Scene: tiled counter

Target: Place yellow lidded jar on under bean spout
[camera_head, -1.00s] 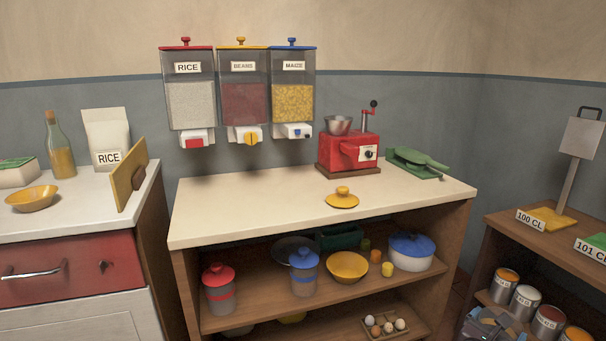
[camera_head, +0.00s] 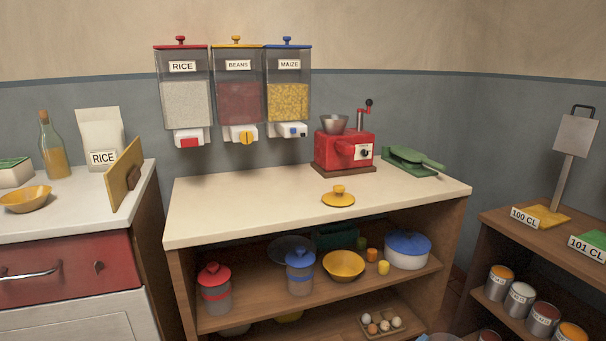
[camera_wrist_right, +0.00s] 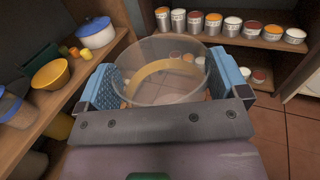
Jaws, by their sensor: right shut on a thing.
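In the right wrist view, my right gripper (camera_wrist_right: 165,78) has its blue fingers closed on the two sides of a clear round jar (camera_wrist_right: 150,72) with a yellow band. The jar is open at the top and looks empty. A yellow lid with a knob (camera_head: 338,197) lies by itself on the pale counter. The beans dispenser (camera_head: 238,85) hangs on the wall between rice and maize. Its white spout with a yellow knob (camera_head: 241,134) sits above the counter's back edge. My left gripper is not in view.
The counter (camera_head: 250,208) is clear below the dispensers. A red grinder (camera_head: 343,150) and a green press (camera_head: 412,161) stand at its back right. The shelf below holds a red-lidded jar (camera_head: 215,289), a blue-lidded jar (camera_head: 300,272), bowls and a white pot (camera_head: 407,251).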

